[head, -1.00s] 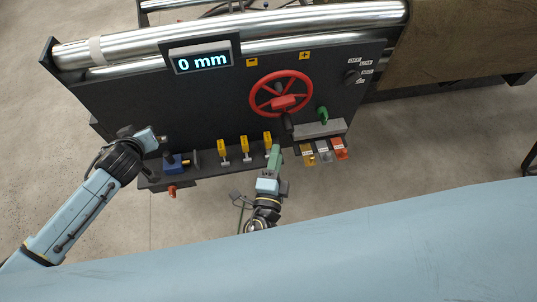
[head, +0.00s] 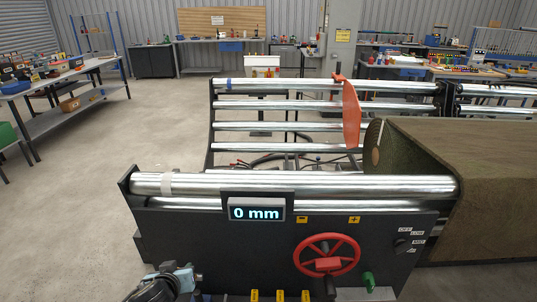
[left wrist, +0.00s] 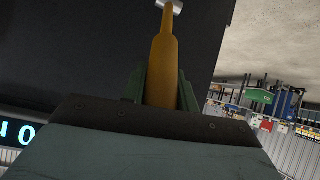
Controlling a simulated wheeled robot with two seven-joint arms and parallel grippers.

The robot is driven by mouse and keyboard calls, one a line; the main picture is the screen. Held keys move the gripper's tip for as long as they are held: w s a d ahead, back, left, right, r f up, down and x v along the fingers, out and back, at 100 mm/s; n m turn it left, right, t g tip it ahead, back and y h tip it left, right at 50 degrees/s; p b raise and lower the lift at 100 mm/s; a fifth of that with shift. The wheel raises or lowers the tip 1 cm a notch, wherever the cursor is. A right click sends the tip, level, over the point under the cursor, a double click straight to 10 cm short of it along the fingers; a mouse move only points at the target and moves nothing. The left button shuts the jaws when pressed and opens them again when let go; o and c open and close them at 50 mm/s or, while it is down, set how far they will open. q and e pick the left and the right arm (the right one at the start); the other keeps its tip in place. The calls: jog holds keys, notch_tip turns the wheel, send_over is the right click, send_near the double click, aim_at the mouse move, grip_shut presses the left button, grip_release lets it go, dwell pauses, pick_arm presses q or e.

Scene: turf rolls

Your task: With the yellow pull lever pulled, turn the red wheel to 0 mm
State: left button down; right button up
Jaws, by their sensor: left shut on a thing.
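The red wheel (head: 327,258) is on the front of the dark machine panel, in the lower right of the head view. The display (head: 257,213) reads 0 mm. My left gripper (head: 190,280) is at the panel's lower left, with its fingertips unclear there. In the left wrist view its green fingers (left wrist: 161,88) are shut on a yellow lever (left wrist: 163,55) with a silvery end.
Shiny rollers (head: 300,185) run behind the panel, and a turf roll (head: 470,180) lies at right.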

pick_arm(q)
jog(key=shift+a+f, duration=0.1)
jog(key=shift+a, duration=0.1)
dwell(0.6)
jog(key=c, duration=1.1)
grip_release()
jog(key=shift+o, duration=0.4)
jog(key=shift+s, duration=0.1)
jog(key=shift+d, duration=0.1)
